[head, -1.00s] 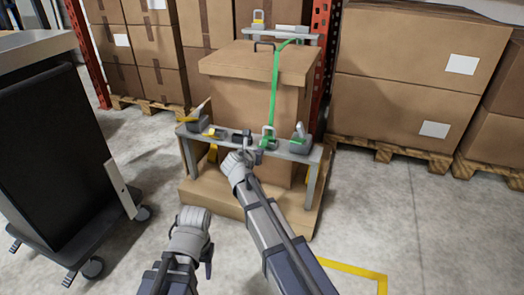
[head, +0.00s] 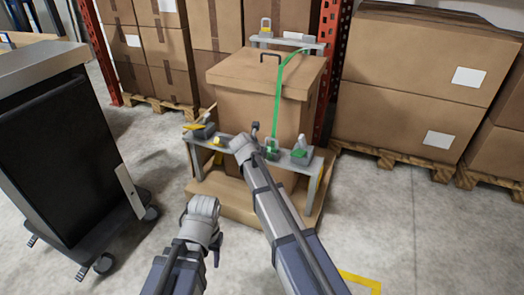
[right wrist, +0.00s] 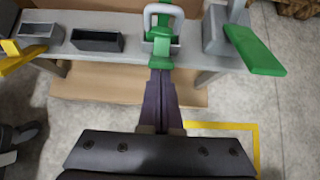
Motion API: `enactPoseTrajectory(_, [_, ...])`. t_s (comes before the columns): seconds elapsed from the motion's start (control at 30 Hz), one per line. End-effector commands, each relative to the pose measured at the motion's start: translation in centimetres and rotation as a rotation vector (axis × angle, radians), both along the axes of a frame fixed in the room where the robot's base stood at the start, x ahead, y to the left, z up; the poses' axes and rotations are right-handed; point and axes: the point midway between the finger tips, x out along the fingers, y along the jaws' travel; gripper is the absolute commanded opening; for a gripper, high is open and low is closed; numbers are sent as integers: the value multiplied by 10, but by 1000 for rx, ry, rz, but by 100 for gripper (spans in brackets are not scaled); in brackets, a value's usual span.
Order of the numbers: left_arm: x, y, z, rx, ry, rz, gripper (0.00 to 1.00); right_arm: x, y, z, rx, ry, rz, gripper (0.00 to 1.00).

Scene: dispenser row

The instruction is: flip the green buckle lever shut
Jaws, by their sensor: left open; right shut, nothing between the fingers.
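A green strap (head: 277,105) runs down the front of the large carton to a grey buckle (head: 271,148) on a metal bar. In the right wrist view this buckle has an upright metal loop (right wrist: 163,18) and a green piece (right wrist: 162,47). Right of it, a green lever (right wrist: 254,51) sticks out from a grey block (right wrist: 214,30), tilted toward the camera. My right gripper (head: 255,130) is shut and empty; its fingertips (right wrist: 161,74) are just below the buckle's green piece, and contact cannot be told. My left gripper (head: 217,250) is open, low and away from the bar.
The bar (head: 235,150) also carries a yellow-levered block (head: 200,130) at its left end and small dark trays (right wrist: 97,40). A black cabinet (head: 65,150) stands left. Stacked cartons (head: 415,85) are behind. The floor at right is clear.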

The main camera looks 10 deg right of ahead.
Motion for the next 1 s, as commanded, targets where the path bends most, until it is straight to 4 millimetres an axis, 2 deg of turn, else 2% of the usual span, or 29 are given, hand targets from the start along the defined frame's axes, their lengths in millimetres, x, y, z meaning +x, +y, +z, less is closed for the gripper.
enactPoseTrajectory(0.03, [0, 0, 22, 1, 0, -1, 49, 8, -3, 16, 23, 34, -3, 0])
enactPoseTrajectory(0.3, [0, 1, 63, 7, 0, 7, 49, 26, -15, 26, 157, 230, -1, 0])
enactPoseTrajectory(0.67, [0, 2, 64, 8, 0, 9, 49, 29, -19, 23, 179, 261, 2, 0])
enactPoseTrajectory(1.0, [0, 2, 76, 8, 0, 9, 49, 29, -19, 36, 178, 259, 2, 0])
